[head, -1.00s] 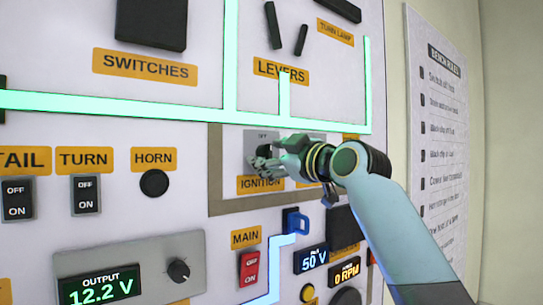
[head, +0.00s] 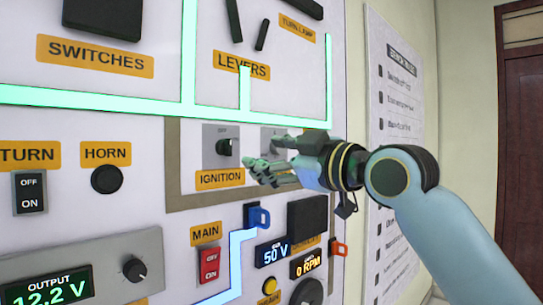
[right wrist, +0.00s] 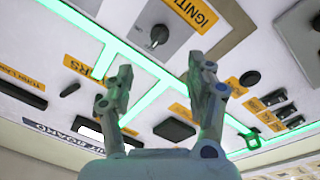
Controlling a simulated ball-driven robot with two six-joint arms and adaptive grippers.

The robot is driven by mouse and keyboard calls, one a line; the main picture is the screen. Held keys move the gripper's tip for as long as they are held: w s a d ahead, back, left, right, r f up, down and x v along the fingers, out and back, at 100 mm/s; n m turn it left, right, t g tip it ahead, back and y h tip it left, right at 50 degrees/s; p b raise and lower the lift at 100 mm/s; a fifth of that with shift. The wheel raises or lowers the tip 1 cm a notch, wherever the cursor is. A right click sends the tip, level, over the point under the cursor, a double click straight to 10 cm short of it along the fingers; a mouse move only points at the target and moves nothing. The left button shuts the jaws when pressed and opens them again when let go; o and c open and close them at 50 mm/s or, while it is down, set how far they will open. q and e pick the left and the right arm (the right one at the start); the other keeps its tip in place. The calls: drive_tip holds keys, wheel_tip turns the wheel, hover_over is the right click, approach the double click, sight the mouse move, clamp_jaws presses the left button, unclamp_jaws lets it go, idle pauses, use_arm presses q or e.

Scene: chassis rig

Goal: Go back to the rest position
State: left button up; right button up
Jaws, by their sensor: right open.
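My right gripper (head: 261,158) is open and empty in front of the panel, just right of the ignition switch (head: 225,148). It covers part of a second grey plate (head: 270,136) beside that switch. In the right wrist view my open fingers (right wrist: 160,75) stand apart with nothing between them. The ignition knob (right wrist: 158,36) shows beyond the fingertips, clear of them. My left gripper is in neither view now.
The panel (head: 150,205) carries a red main switch (head: 209,266), a horn button (head: 107,178) and a blue clip (head: 257,217). A printed sheet (head: 402,105) hangs on the right. A brown door (head: 524,140) stands at the far right.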

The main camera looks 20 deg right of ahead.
idle(0.4)
drive_tip(key=d+f+m+g+h+b, duration=0.2)
drive_tip(key=f+g+b, duration=0.1)
drive_tip(key=f, duration=1.4)
drive_tip(key=d+f+m+g+h+b, duration=0.1)
drive_tip(key=d+f+m+g+b, duration=0.1)
drive_tip(key=f, duration=1.6)
drive_tip(key=s+d+f+m+g+h+b, duration=0.15)
drive_tip(key=s+f, duration=0.35)
drive_tip(key=f, duration=0.8)
drive_tip(key=s+d+f+m+g+b, duration=0.1)
drive_tip(key=s+f+g, duration=0.25)
drive_tip(key=f, duration=0.85)
drive_tip(key=s+d+f+m+g+h+b, duration=0.15)
drive_tip(key=s+f+g, duration=0.25)
drive_tip(key=s+f, duration=1.6)
drive_tip(key=s+f+m+g+b, duration=0.1)
drive_tip(key=s+f, duration=0.4)
drive_tip(key=s, duration=0.6)
drive_tip(key=s+f+m+g, duration=0.2)
drive_tip(key=s+f, duration=0.2)
drive_tip(key=s, duration=0.8)
drive_tip(key=shift+f+b, duration=0.35)
